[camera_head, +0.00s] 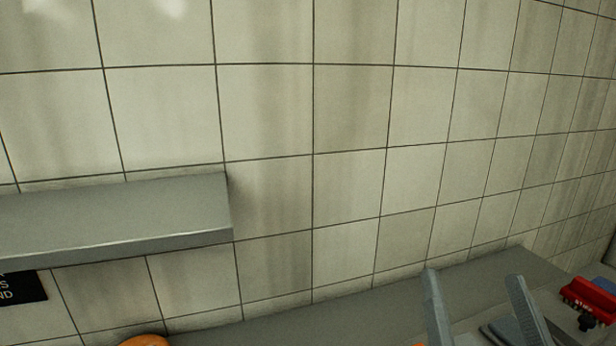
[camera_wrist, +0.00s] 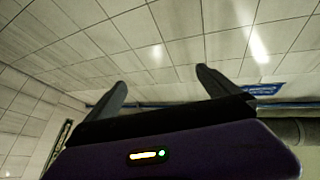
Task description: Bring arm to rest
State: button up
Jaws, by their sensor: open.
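My gripper (camera_head: 474,292) shows at the bottom right of the head view, its two grey fingers pointing up and spread apart in front of a grey counter. In the wrist view my gripper (camera_wrist: 160,87) has its two dark fingers wide apart with nothing between them. The rest of my arm is out of the head view.
A grey shelf (camera_head: 110,215) juts from the tiled wall at left, above an orange round thing (camera_head: 145,341) cut by the frame. The grey counter (camera_head: 300,325) runs along the wall. A red object (camera_head: 588,298) lies at far right. A blue sign (camera_wrist: 263,89) shows behind my gripper.

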jog(key=s+f+n+g, duration=0.2)
jog(key=s+f+g, duration=0.7)
jog(key=s+f, duration=1.7)
jog(key=s, duration=0.3)
jog(key=shift+s+n+y, duration=0.3)
jog(key=shift+s+y, duration=0.1)
jog(key=shift+f, duration=0.1)
